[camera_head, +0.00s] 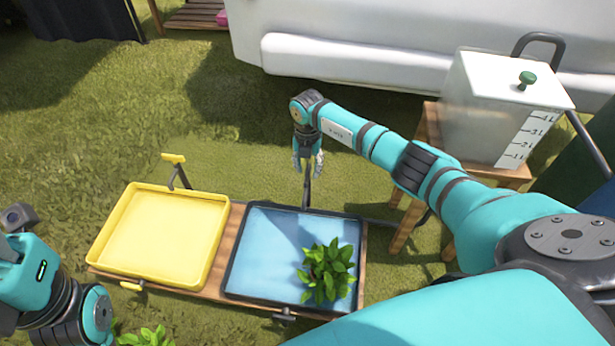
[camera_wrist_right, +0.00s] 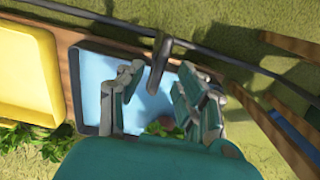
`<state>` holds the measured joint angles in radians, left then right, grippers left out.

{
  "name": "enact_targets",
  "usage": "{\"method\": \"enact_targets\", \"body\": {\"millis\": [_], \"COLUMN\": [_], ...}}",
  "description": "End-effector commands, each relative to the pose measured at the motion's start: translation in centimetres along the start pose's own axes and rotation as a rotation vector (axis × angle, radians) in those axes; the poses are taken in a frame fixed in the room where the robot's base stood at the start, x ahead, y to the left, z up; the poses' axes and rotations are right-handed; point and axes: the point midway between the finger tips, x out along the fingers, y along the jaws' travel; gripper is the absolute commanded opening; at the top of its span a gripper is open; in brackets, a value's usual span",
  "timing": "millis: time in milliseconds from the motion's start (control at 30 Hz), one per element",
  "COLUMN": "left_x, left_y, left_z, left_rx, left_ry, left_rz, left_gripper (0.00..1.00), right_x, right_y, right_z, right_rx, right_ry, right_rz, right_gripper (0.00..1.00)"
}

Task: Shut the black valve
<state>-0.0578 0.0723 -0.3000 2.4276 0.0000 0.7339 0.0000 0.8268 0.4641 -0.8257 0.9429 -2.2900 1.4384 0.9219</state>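The black valve (camera_head: 307,187) stands at the back edge of the blue tray, directly under my right gripper (camera_head: 308,165). In the right wrist view its dark lever (camera_wrist_right: 157,65) runs between the spread fingers of that gripper (camera_wrist_right: 158,88). The right gripper is open, pointing down. I cannot tell whether a finger touches the lever. The black-rimmed blue tray (camera_head: 262,252) lies on a wooden board. Parts of my left arm show at the lower left, but its gripper is out of view.
A leafy green plant (camera_head: 325,272) sits on the blue tray. A yellow tray (camera_head: 158,235) with a yellow-handled valve (camera_head: 173,158) lies to its left. A white tank (camera_head: 500,108) on a wooden stool stands at the right. A dark pipe (camera_wrist_right: 235,62) runs behind the trays.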

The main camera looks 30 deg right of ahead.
Motion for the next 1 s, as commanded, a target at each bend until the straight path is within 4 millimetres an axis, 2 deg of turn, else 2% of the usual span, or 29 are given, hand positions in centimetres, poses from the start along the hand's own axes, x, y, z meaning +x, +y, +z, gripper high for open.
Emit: {"method": "enact_targets", "body": {"millis": [33, 200, 533, 800, 1000], "left_x": [-0.1, 0.5, 0.7, 0.7, 0.7], "left_y": [0.1, 0.1, 0.1, 0.1, 0.2], "left_z": [-0.1, -0.1, -0.1, -0.1, -0.1], "left_rx": [0.002, 0.005, 0.006, 0.005, 0.005], "left_ry": [0.015, 0.037, 0.041, 0.040, 0.040], "left_rz": [0.005, 0.015, 0.017, 0.017, 0.017], "left_gripper": [0.40, 0.40, 0.40, 0.40, 0.40], "right_x": [1.1, 2.4, 2.5, 2.5, 2.5], "right_y": [0.1, 0.1, 0.1, 0.1, 0.0], "right_z": [0.0, 0.0, 0.0, 0.0, 0.0], "right_rx": [0.000, -0.001, -0.001, -0.001, -0.001], "right_ry": [0.001, 0.001, 0.001, 0.001, 0.001], "right_rz": [0.001, 0.001, 0.001, 0.001, 0.001], "right_gripper": [0.36, 0.36, 0.36, 0.02, 0.00]}}
